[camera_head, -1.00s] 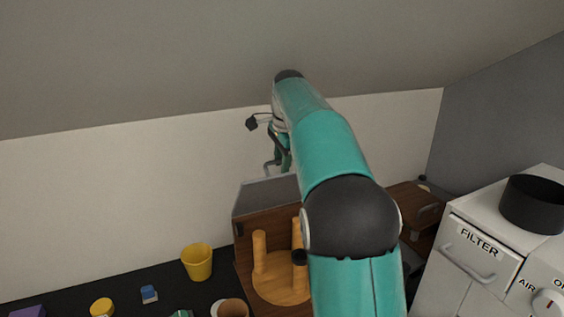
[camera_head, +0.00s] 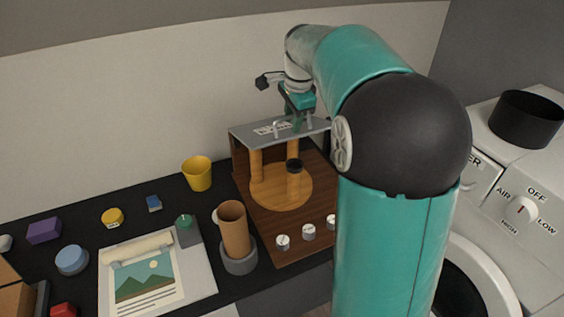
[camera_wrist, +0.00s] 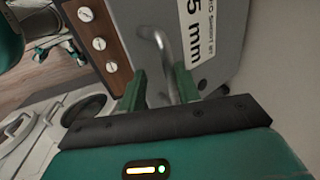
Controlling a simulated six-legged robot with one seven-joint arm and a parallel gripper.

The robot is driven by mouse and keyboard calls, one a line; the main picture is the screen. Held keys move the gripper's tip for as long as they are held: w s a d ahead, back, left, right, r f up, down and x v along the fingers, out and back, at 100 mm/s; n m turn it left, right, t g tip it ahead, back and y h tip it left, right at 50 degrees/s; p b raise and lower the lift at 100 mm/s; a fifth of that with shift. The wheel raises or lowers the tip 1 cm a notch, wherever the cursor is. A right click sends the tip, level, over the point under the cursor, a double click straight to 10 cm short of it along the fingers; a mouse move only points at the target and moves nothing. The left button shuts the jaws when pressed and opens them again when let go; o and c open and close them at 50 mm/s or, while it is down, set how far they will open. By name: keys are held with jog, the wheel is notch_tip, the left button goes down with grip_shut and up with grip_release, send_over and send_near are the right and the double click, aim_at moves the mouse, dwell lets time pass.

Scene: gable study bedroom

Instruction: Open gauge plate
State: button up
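The gauge plate (camera_head: 248,132) is a grey panel with a printed label, on top of a wooden frame. In the wrist view the plate (camera_wrist: 228,62) carries large "5 mm" lettering and a bent metal handle (camera_wrist: 164,48). My gripper (camera_head: 298,122) is at the plate's top face. In the wrist view my gripper (camera_wrist: 160,84) has its two green fingers apart, with the handle running between them. I cannot tell whether either finger touches the handle. My arm hides the plate's right end in the head view.
The wooden stand (camera_head: 240,165) has a round base with posts and several knobs (camera_head: 282,242) in front. A yellow cup (camera_head: 197,174), brown cylinder (camera_head: 234,230) and picture sheet (camera_head: 150,280) lie left. A white machine (camera_head: 530,170) with a black pot (camera_head: 526,118) stands right.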

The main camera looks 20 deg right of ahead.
notch_tip(320, 180, down, 6)
jog(key=s, duration=0.3)
notch_tip(320, 180, up, 14)
jog(key=s, duration=0.2)
jog(key=s+a+f+n+t, duration=0.2)
jog(key=s+a+f+n, duration=0.1)
jog(key=s+a+n, duration=0.8)
jog(key=s+a, duration=0.1)
jog(key=s, duration=0.1)
jog(key=shift+s+f, duration=0.3)
jog(key=shift+s, duration=0.05)
